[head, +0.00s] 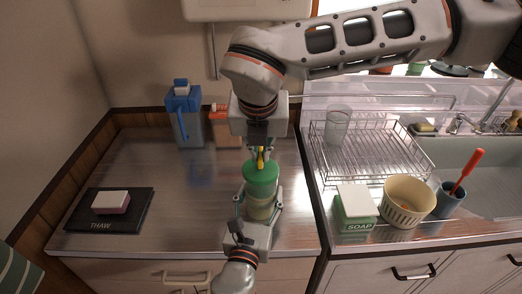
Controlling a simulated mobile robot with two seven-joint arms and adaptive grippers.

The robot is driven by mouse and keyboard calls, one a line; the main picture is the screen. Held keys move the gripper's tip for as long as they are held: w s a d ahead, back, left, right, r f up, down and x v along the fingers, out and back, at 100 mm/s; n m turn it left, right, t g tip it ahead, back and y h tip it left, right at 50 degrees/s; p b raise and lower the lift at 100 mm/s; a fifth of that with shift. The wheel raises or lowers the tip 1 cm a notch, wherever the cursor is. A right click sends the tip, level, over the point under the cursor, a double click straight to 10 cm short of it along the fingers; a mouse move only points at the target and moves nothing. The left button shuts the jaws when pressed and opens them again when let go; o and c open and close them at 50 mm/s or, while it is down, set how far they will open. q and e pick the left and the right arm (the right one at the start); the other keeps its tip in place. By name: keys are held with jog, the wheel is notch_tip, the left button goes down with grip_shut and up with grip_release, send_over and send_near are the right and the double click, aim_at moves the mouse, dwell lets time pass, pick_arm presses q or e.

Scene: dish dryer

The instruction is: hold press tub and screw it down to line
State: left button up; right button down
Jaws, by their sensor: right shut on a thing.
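The press tub (262,208) stands near the front of the metal counter, a pale, clear-sided tub with a green lid (261,174). A yellow screw handle (260,160) rises from the lid. My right gripper (260,147) comes down from above and is shut on the yellow handle, hiding most of it. My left gripper (258,205) reaches in from the front, with one finger on each side of the tub. I cannot tell whether both fingers touch it. The line on the tub cannot be made out.
A blue jug (186,118) stands at the back. A black THAW mat (90,218) holds a pink-and-white block (111,203) at left. At right are a wire rack (370,160), SOAP box (355,212), cream basket (407,202) and blue cup (447,203). The counter between mat and tub is clear.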

jog(key=shift+m, duration=0.5)
jog(key=shift+h, duration=0.3)
jog(key=c, duration=2.2)
grip_release()
jog(key=shift+r, duration=0.1)
jog(key=v, duration=1.1)
jog(key=shift+s+a+r, duration=0.1)
jog(key=shift+r, duration=0.3)
